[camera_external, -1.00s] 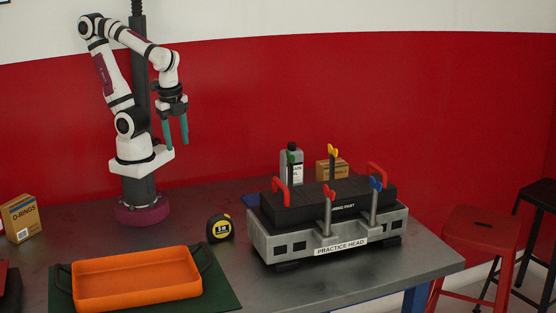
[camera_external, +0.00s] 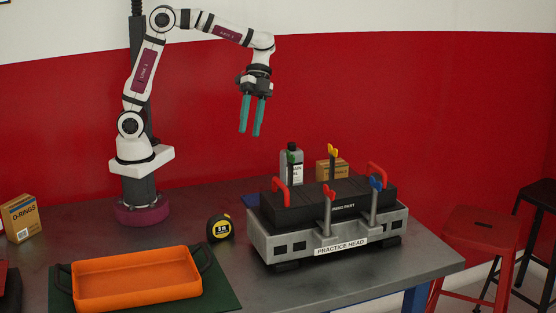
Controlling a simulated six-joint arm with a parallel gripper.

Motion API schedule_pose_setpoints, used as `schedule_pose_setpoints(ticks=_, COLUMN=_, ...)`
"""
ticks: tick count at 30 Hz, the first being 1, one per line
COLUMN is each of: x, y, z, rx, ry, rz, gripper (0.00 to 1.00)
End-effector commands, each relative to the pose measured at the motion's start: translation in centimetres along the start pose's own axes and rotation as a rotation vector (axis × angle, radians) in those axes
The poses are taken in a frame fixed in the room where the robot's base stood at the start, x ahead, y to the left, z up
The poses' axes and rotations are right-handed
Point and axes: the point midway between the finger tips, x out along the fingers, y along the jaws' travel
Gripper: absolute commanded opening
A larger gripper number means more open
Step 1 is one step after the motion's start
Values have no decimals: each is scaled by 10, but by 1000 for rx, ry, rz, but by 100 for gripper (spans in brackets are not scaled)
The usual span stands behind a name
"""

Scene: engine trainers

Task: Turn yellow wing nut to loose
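The yellow wing nut (camera_external: 333,150) sits on top of an upright stud at the back of the practice head (camera_external: 285,246). A red wing nut (camera_external: 329,192) and a blue wing nut (camera_external: 376,183) top the front studs. A green wing nut (camera_external: 291,157) stands at the back left, in front of a grey bottle. My gripper (camera_external: 250,133) hangs in the air, fingers pointing down, to the left of the yellow wing nut and higher in the picture. Its two teal fingers are apart with nothing between them.
The black cover (camera_external: 310,209) on the head has a red handle at each end. A grey bottle (camera_external: 297,172) and a cardboard box (camera_external: 341,170) stand behind it. A tape measure (camera_external: 220,228), an orange tray (camera_external: 135,298) and an O-rings box (camera_external: 20,218) are to the left.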

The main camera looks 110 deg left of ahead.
Motion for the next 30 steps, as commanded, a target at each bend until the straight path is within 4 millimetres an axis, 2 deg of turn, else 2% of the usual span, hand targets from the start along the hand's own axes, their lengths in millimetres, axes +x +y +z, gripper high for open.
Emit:
schedule_pose_setpoints(ticks=1, x=-17, y=-52, z=-7, rx=40, ry=145, rz=24, gripper=38)
schedule_pose_setpoints(ticks=3, x=-44, y=-114, z=-7, rx=144, ry=354, rz=4, gripper=38)
schedule_pose_setpoints(ticks=6, x=-77, y=-180, z=14, rx=284, ry=575, rz=-87, gripper=38)
schedule_pose_setpoints(ticks=9, x=-96, y=-213, z=35, rx=374, ry=691, rz=-172, gripper=38)
schedule_pose_setpoints(ticks=11, x=-100, y=-220, z=40, rx=402, ry=720, rz=-199, gripper=38)
schedule_pose_setpoints(ticks=14, x=-96, y=-223, z=34, rx=414, ry=731, rz=-207, gripper=38)
schedule_pose_setpoints(ticks=17, x=-80, y=-223, z=19, rx=413, ry=729, rz=-204, gripper=38)
schedule_pose_setpoints(ticks=24, x=-28, y=-225, z=-28, rx=411, ry=728, rz=-202, gripper=38)
schedule_pose_setpoints(ticks=30, x=1, y=-227, z=-55, rx=410, ry=727, rz=-204, gripper=38)
